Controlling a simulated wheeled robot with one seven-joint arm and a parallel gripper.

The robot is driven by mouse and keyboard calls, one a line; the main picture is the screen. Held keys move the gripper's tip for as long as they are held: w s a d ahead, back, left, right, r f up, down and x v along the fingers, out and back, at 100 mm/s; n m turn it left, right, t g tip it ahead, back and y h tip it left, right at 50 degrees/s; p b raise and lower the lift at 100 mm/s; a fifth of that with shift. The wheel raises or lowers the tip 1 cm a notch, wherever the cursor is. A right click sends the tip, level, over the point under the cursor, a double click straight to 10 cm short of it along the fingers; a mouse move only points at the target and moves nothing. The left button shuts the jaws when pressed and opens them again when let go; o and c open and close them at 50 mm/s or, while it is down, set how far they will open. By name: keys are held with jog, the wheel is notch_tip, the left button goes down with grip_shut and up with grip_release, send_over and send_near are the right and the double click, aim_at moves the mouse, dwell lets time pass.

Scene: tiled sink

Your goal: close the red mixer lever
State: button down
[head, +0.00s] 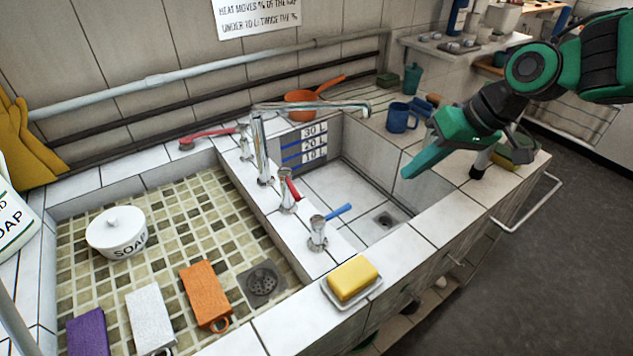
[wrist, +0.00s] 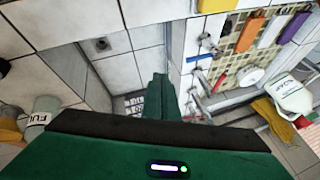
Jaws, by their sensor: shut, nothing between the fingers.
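A blue lever (head: 338,212) on a similar chrome valve stands nearer the front. The chrome spout (head: 262,150) rises behind them and reaches right over the deep basin. My green gripper (head: 411,170) is shut and empty, high over the right side of the deep basin, well to the right of the red lever and apart from it. In the wrist view my fingers (wrist: 158,98) are together, with the levers small at upper right.
A longer red handle (head: 208,136) lies on the back ledge. Yellow soap (head: 352,278) sits on a white dish at the front. A blue mug (head: 401,118) and an orange pan (head: 305,102) stand behind the deep basin. A soap pot (head: 117,232) stands in the left basin.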

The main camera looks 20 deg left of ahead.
aim_at(290, 185)
jog(key=s+a+r+n+g+y, duration=0.1)
jog(key=s+a+n+y, duration=0.15)
jog(key=a, duration=0.85)
jog(key=s+a+f, duration=0.1)
jog(key=a+f, duration=0.5)
jog(key=a, duration=0.3)
jog(key=shift+s+f, duration=0.2)
jog(key=shift+s, duration=0.1)
